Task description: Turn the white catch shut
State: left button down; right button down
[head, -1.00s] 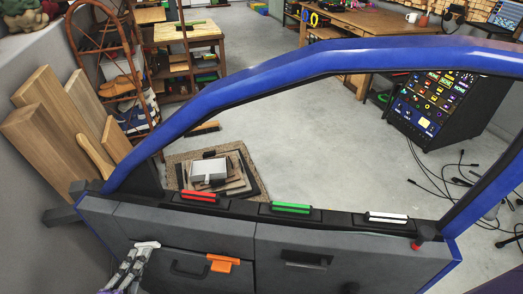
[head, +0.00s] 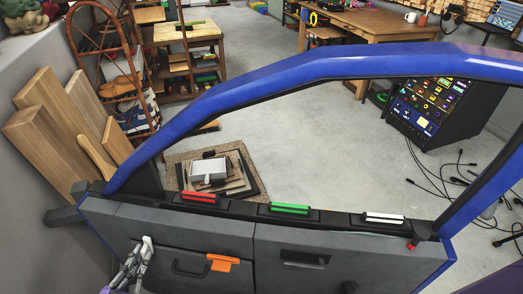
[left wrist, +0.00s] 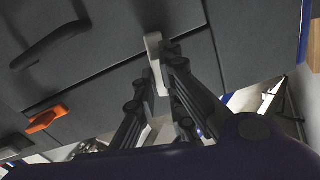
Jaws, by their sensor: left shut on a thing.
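The white catch (head: 147,242) is on the lower left of the grey door panel and stands roughly upright in the head view. In the left wrist view the white catch (left wrist: 154,55) lies between the dark fingers of my left gripper (left wrist: 162,72), across a panel seam. My left gripper (head: 141,254) is shut on it. The fingers hide part of the catch. My right gripper does not show.
An orange catch (head: 222,263) and a dark handle (head: 189,268) sit right of the white catch. Red (head: 199,198), green (head: 290,208) and white (head: 384,218) bars line the sill. The blue frame (head: 300,72) arches above. Wooden boards (head: 60,130) lean at left.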

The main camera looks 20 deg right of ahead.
pick_arm(q)
jog(key=shift+n, duration=1.1)
jog(key=c, duration=1.8)
grip_release()
jog(key=shift+c, duration=0.2)
